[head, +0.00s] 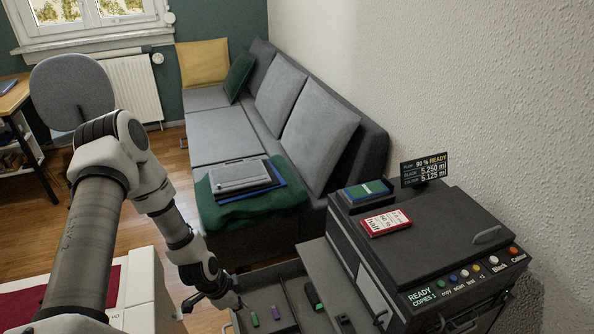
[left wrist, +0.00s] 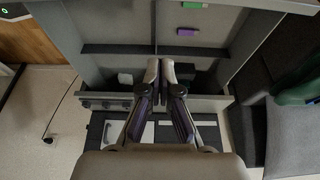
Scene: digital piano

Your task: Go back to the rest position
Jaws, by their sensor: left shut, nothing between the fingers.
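My left arm reaches in from the left in the head view. My left gripper (head: 232,299) hangs over the near left side of an open grey drawer (head: 290,272) beside the copier. In the left wrist view my left gripper (left wrist: 161,66) has its two fingers together with nothing between them. The drawer's grey interior (left wrist: 130,22) lies beyond the fingertips. A green block (head: 254,319) and a purple block (head: 276,313) lie apart from the gripper in the drawer. The left wrist view also shows the green block (left wrist: 194,5) and purple block (left wrist: 188,32). My right gripper is not in view.
The dark copier (head: 430,245) stands at right with buttons, a small display (head: 424,171), and blue (head: 366,190) and red-white (head: 386,222) packs on top. A grey sofa (head: 225,147) runs behind. A grey chair (head: 72,90) stands left. Wooden floor (head: 170,145) is open between.

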